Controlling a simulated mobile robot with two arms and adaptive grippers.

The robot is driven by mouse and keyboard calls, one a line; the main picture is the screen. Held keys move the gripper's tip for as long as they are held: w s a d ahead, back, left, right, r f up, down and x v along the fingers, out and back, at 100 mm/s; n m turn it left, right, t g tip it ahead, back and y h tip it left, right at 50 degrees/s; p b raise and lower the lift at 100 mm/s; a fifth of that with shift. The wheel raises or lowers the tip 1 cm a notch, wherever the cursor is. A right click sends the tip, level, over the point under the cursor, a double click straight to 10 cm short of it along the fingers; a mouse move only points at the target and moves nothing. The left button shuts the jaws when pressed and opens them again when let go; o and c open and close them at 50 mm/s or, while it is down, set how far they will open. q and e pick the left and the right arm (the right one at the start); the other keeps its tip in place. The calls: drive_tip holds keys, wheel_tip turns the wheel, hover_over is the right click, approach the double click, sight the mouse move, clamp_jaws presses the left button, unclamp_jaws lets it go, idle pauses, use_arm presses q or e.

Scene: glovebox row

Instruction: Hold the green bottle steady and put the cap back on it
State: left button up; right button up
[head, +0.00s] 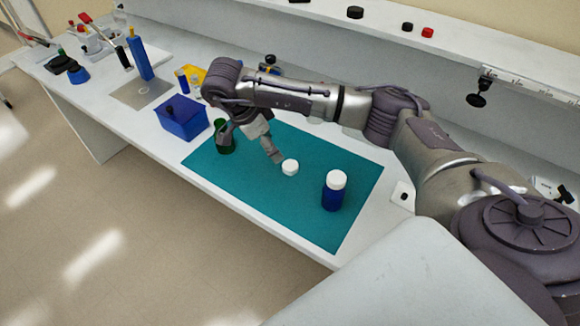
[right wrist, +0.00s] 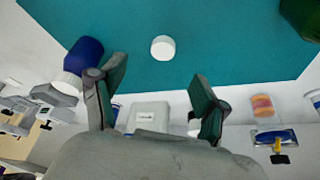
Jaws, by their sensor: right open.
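The green bottle (head: 226,145) stands at the far left part of the teal mat (head: 240,187), partly hidden by my right gripper. It also shows, cut off, at the upper right corner of the right wrist view (right wrist: 303,15). A white cap (head: 290,168) lies loose on the mat, apart from the bottle; the right wrist view shows it (right wrist: 162,47) beyond the open fingers. My right gripper (head: 250,147) is open and empty, reaching down over the mat between bottle and cap. In the right wrist view its fingers (right wrist: 158,78) are spread apart. My left gripper is not in view.
A blue bottle with a white lid (head: 333,195) stands on the mat's right side. A blue box (head: 182,118) sits left of the mat. A tall blue item (head: 140,58) and small tools stand farther left. A shelf (head: 300,20) runs behind. The mat's front is clear.

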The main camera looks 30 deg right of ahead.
hover_over(287, 166)
drive_tip(key=a, duration=0.3)
drive_tip(key=f, duration=0.5)
drive_tip(key=shift+s+d+f, duration=0.15)
drive_tip(key=shift+d, duration=0.1)
drive_tip(key=p+x, duration=0.2)
drive_tip(key=x, duration=0.2)
drive_tip(key=shift+w+d+f, duration=0.25)
drive_tip(key=shift+w+f, duration=0.05)
drive_tip(key=shift+f, duration=0.25)
drive_tip(key=shift+c, duration=0.2)
drive_tip(key=c, duration=0.8)
